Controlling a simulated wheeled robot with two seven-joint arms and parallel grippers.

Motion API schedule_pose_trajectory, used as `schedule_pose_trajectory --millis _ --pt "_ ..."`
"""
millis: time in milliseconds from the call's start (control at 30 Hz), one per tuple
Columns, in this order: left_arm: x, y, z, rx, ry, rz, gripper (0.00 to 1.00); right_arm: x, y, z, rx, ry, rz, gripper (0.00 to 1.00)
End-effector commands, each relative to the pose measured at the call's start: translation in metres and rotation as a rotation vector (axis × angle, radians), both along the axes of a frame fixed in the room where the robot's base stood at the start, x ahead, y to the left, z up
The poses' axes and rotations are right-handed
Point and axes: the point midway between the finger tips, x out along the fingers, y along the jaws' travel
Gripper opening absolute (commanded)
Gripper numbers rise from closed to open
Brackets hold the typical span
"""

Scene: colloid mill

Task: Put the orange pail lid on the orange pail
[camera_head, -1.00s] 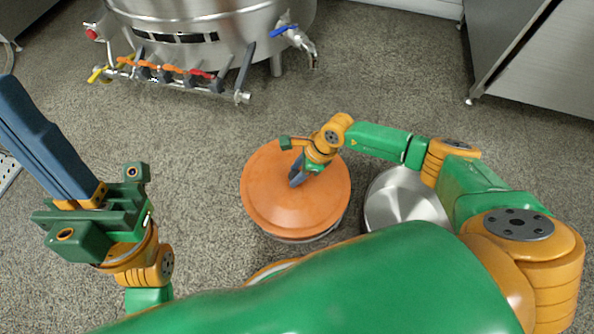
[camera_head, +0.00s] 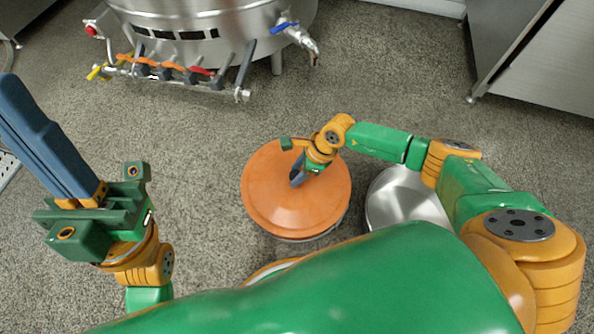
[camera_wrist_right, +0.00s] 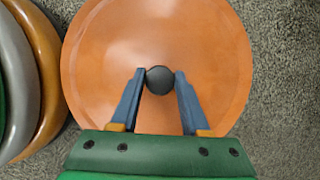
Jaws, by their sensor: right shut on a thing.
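The orange pail lid (camera_head: 285,207) is a broad orange disc, lying about level to the right of the middle in the head view. My right gripper (camera_head: 297,178) is over it, and in the right wrist view its blue fingers (camera_wrist_right: 161,76) are shut on the lid's black knob (camera_wrist_right: 160,82). A thin greyish edge, apparently the pail (camera_head: 310,238), shows under the lid's near side. The lid hides the rest, so I cannot tell whether it is fully seated. My left gripper (camera_head: 45,140) is raised at the left, its blue fingers together and empty.
A round steel surface (camera_head: 400,197) is right of the lid, partly behind my right arm. A steel vessel (camera_head: 215,25) with coloured valve handles stands at the back. A steel cabinet (camera_head: 545,60) is at the upper right. Bare grey floor (camera_head: 200,150) lies left of the lid.

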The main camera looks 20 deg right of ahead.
Motion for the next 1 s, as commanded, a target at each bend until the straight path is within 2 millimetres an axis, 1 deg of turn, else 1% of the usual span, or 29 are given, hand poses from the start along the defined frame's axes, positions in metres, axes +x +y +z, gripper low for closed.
schedule_pose_trajectory --millis 67,100,167,200,233,500,600,633,700,800,833,900,1000 --pt "0.000 0.000 -0.002 0.000 0.000 0.000 0.00 0.000 0.000 -0.002 0.001 0.000 0.000 0.00" --pt "0.000 0.000 -0.001 0.000 0.000 0.000 0.00 0.000 0.000 -0.001 0.001 0.000 0.000 0.51" --pt "0.000 0.000 -0.001 0.000 0.000 0.000 0.00 0.000 0.000 -0.001 0.001 0.000 0.000 0.67" --pt "0.000 0.000 -0.001 0.000 0.000 0.000 0.00 0.000 0.000 -0.001 0.001 0.000 0.000 0.78" --pt "0.000 0.000 -0.001 0.000 0.000 0.000 0.00 0.000 0.000 -0.001 0.001 0.000 0.000 0.81" --pt "0.000 0.000 0.000 -0.001 -0.004 0.000 0.00 0.000 0.000 -0.001 -0.001 0.000 0.000 0.81" --pt "-0.004 0.003 0.008 -0.019 -0.060 -0.006 0.00 0.000 0.000 -0.001 0.000 0.000 0.000 0.81" --pt "-0.004 0.002 0.015 -0.019 -0.056 -0.006 0.00 0.000 -0.002 0.007 -0.001 0.000 0.000 0.81" --pt "0.000 0.000 0.025 0.001 0.008 0.000 0.00 -0.003 -0.010 0.032 -0.001 0.000 -0.001 0.81" --pt "0.006 -0.004 0.027 0.029 0.088 0.008 0.00 -0.007 -0.019 0.055 -0.002 0.001 -0.001 0.81" --pt "0.015 -0.005 0.021 0.041 0.130 0.013 0.00 -0.008 -0.020 0.054 -0.001 0.000 0.000 0.81" --pt "0.029 -0.007 0.013 0.063 0.216 0.022 0.00 -0.008 -0.022 0.059 0.000 -0.001 -0.001 0.81" --pt "0.043 -0.010 0.005 0.086 0.300 0.030 0.00 -0.009 -0.024 0.064 0.001 0.000 0.000 0.81"
